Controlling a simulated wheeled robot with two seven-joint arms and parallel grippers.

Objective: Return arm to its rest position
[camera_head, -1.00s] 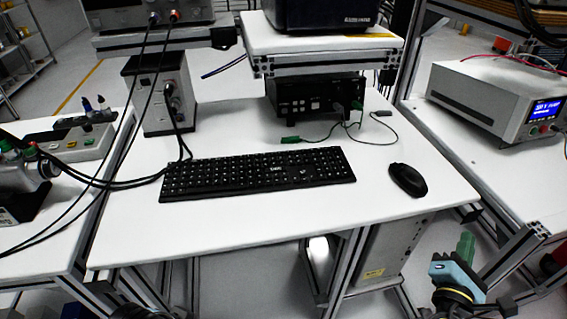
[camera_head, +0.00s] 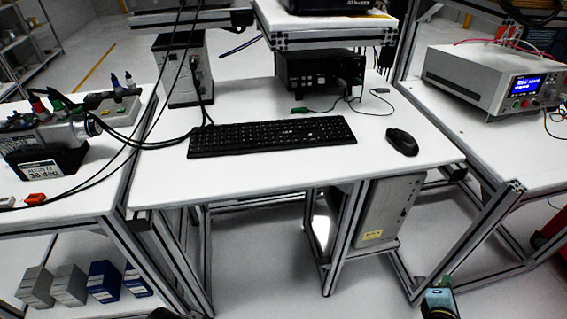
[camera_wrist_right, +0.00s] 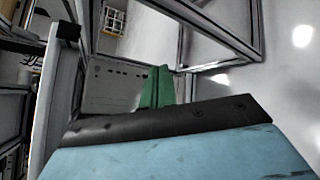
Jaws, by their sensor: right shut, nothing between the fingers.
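My right gripper (camera_head: 446,284) shows at the bottom edge of the head view, low in front of the table, with only its tip in frame. In the right wrist view its green fingers (camera_wrist_right: 157,87) are together, with nothing between them. It is apart from the white table (camera_head: 300,175) and hangs over open floor. My left gripper is not clearly in view; a small dark shape shows at the bottom edge, left of centre.
A black keyboard (camera_head: 270,137) and mouse (camera_head: 402,141) lie on the table. A grey computer case (camera_head: 388,215) stands beneath it. Metal frame legs (camera_head: 470,240) flank the gripper. A white power supply (camera_head: 490,80) sits at right, a servo motor (camera_head: 50,140) at left.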

